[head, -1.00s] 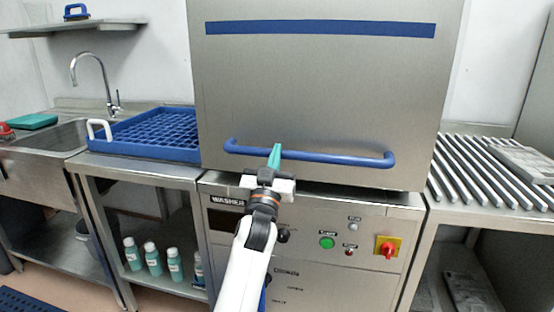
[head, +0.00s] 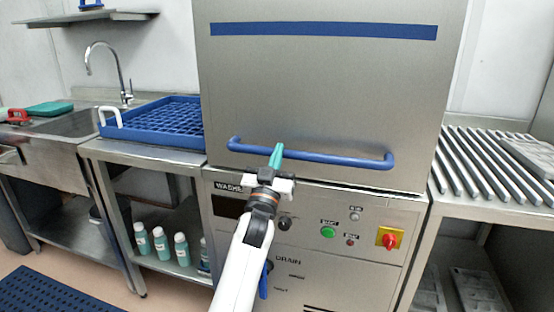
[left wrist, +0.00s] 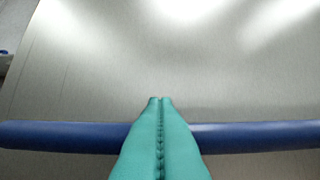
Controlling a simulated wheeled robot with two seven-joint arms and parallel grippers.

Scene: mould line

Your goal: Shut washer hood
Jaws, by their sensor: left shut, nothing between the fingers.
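The washer hood (head: 330,95) is a large steel box front with a blue stripe near its top. Its lower edge sits low, just above the washer's control panel (head: 370,225), with a thin dark line between them. A blue bar handle (head: 340,159) runs across the hood's lower part. My left gripper (head: 277,152) has teal fingers, shut and empty, in front of the handle left of its middle. In the left wrist view the closed fingertips (left wrist: 161,100) overlap the handle (left wrist: 255,137) and point at the steel. I cannot tell whether they touch it. My right gripper is not in view.
A blue dish rack (head: 160,128) stands on the left counter beside the sink and tap (head: 122,75). A slatted steel roller table (head: 480,165) with a grey tray stands at right. Several bottles (head: 162,245) are on the shelf below left. The floor has a blue mat (head: 60,290).

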